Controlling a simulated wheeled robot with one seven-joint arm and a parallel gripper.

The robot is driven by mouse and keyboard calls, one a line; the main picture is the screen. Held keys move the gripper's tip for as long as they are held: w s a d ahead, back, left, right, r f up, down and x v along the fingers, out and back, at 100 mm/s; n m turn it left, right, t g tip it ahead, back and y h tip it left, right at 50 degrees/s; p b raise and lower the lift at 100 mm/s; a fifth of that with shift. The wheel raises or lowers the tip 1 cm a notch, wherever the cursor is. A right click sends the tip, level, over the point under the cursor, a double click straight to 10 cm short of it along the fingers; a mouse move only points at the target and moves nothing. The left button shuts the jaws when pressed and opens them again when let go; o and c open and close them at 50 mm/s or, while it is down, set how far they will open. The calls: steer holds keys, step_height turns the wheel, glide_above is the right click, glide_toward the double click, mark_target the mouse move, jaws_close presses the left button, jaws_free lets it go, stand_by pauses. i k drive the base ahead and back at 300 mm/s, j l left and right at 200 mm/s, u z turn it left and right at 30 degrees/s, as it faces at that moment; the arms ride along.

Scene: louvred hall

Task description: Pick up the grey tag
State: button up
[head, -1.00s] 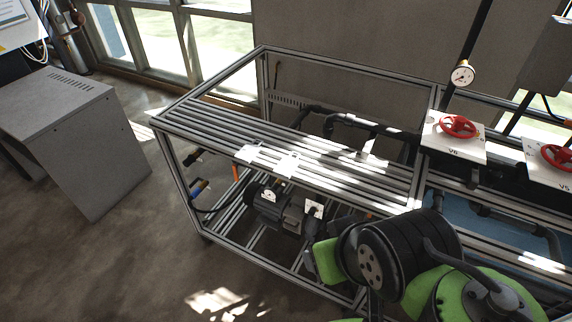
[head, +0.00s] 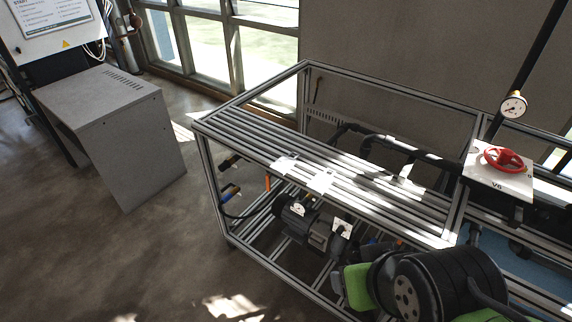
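Two small pale flat pieces lie on the slatted top of the metal frame bench in the head view: a left piece (head: 285,163) and a right piece (head: 320,181). Both look washed out by sunlight, so I cannot tell whether either is the grey tag. My green and black arm is at the lower right, in front of the bench. My gripper's fingers cannot be made out in this view.
The slatted bench top (head: 255,131) is otherwise mostly bare. A motor (head: 312,226) sits below it. A red valve wheel (head: 503,159) on a white V6 plate and a gauge (head: 513,105) are at right. A grey cabinet (head: 120,135) stands left, with open floor between.

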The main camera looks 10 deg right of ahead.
mark_target(284, 163)
steer(key=i+j+z, duration=0.25)
steer(key=i+j, duration=0.2)
steer(key=j, duration=0.2)
steer(key=i+j+z, duration=0.3)
steer(key=j, duration=0.4)
steer(key=i+j+z, duration=0.1)
steer(key=i+j, duration=0.2)
steer(key=i+j+z, duration=0.15)
steer(key=j, duration=0.35)
steer(key=i+j+z, duration=0.15)
steer(key=j, duration=0.3)
steer(key=i+j+z, duration=0.15)
steer(key=j, duration=0.25)
steer(key=k, duration=0.05)
